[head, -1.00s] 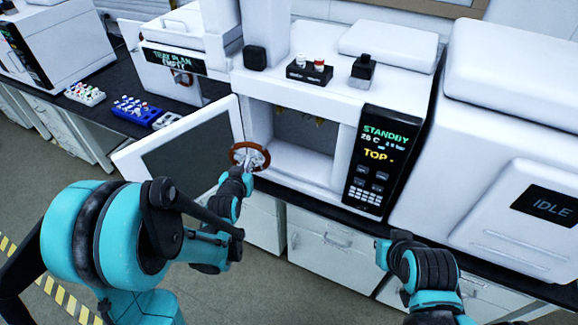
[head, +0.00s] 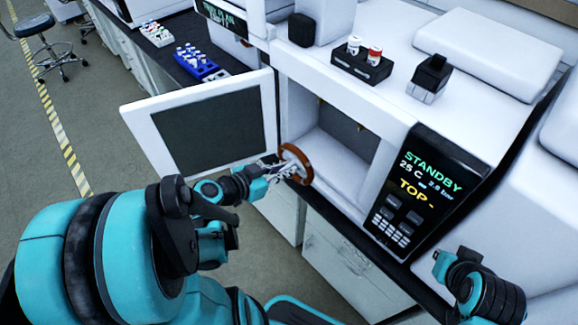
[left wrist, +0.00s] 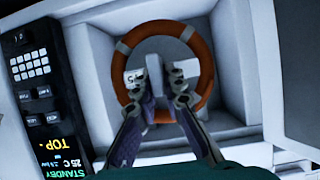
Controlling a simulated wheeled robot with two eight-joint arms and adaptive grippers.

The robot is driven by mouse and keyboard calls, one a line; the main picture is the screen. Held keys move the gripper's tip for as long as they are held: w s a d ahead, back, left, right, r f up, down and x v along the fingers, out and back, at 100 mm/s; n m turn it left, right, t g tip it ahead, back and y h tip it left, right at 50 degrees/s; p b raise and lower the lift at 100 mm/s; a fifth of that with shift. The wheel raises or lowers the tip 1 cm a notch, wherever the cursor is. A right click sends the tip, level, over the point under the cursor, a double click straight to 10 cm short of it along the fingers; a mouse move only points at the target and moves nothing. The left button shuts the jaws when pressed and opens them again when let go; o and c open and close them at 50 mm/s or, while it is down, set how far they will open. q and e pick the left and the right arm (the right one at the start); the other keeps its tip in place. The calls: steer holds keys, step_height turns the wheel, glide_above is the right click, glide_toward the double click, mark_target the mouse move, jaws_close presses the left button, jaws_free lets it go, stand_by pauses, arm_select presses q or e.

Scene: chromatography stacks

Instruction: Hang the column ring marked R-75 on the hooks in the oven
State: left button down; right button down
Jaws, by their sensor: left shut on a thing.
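An orange-brown column ring (head: 307,176) is held by my left gripper (head: 280,168) at the front of the open oven (head: 345,168). Only a "5" on the tag can be made out; the rest is hidden by the fingers. Small brass hooks (head: 361,127) show high inside the oven, partly hidden by its top edge. My right gripper (head: 441,262) is low at the right, before the control panel; its jaws cannot be made out.
The oven door (head: 263,90) stands open to the left. The control panel (head: 412,197) reads STANDBY, 25 C and TOP. A black vial rack (head: 362,68) and a dark-topped block (head: 429,78) stand on the oven. A blue rack (head: 197,63) is on the bench behind the door.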

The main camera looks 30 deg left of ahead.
arm_select(q)
steer(key=w+d, duration=0.4)
steer(key=w, duration=0.8)
steer(key=w+d+b, duration=0.1)
steer(key=w+d, duration=0.3)
steer(key=w, duration=0.8)
steer(key=shift+d+f+b, duration=0.15)
steer(key=shift+d+b, duration=0.15)
steer(key=shift+d, duration=0.05)
stand_by(0.7)
steer(key=shift+w, duration=0.15)
steer(key=shift+f+b, duration=0.65)
steer(key=shift+b, duration=0.05)
stand_by(0.4)
steer(key=c, duration=1.5)
jaws_free()
steer(key=shift+c, duration=0.2)
